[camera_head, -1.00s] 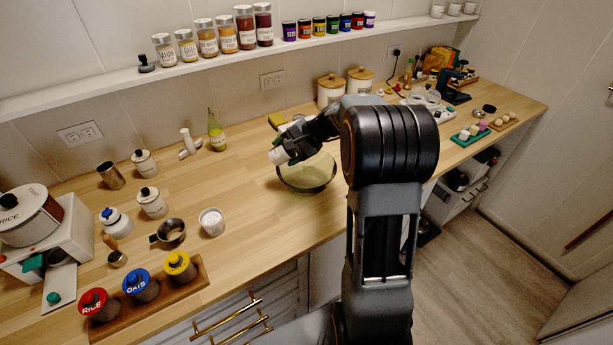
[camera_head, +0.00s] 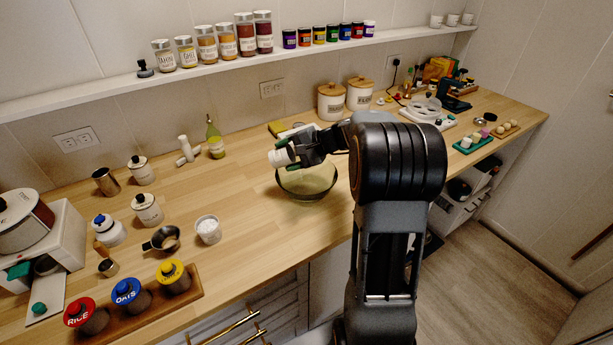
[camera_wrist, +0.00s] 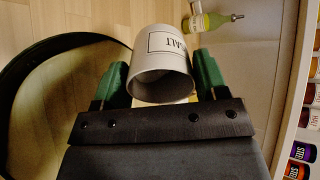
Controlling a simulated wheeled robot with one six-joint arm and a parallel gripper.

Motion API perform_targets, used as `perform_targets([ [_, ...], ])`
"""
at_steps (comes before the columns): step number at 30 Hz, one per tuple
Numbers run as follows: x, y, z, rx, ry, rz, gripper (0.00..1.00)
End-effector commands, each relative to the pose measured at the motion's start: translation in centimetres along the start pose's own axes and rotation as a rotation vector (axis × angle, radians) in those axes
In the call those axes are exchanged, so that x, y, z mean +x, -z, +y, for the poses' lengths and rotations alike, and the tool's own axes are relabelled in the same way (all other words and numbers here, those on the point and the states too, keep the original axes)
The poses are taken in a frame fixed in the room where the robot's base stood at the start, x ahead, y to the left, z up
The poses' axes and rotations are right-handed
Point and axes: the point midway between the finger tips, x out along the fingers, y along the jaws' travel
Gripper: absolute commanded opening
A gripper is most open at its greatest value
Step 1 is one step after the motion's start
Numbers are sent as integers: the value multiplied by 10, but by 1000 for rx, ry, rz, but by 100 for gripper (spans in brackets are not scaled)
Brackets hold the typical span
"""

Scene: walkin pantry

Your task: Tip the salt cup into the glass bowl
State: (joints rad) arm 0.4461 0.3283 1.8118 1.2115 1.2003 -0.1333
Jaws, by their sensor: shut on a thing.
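The white salt cup, labelled SALT, is between the green fingers of my gripper (camera_head: 287,154). It shows in the head view (camera_head: 277,158) and in the wrist view (camera_wrist: 160,58), where the fingers press on both its sides. My gripper is shut on it. The cup is tilted well over, above the left back rim of the glass bowl (camera_head: 318,195). The clear bowl stands on the wooden counter, and part of its rim shows in the wrist view (camera_wrist: 22,75). I cannot tell whether salt is in the cup or the bowl.
An oil bottle (camera_head: 215,138) and a white mortar-like piece (camera_head: 187,150) stand behind left. A small white tub (camera_head: 208,230) stands front left. Two lidded canisters (camera_head: 331,102) (camera_head: 360,95) stand behind the bowl. Counter between tub and bowl is clear.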

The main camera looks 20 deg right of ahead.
Motion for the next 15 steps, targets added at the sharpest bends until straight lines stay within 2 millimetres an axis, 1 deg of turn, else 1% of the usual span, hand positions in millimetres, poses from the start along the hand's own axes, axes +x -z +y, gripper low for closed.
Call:
perform_targets([
  [1, 3, 2, 7, 4, 17, -8, 41],
  [9, 4, 6, 16, 18, 125, -51, 41],
  [15, -9, 9, 19, 27, 216, -87, 41],
])
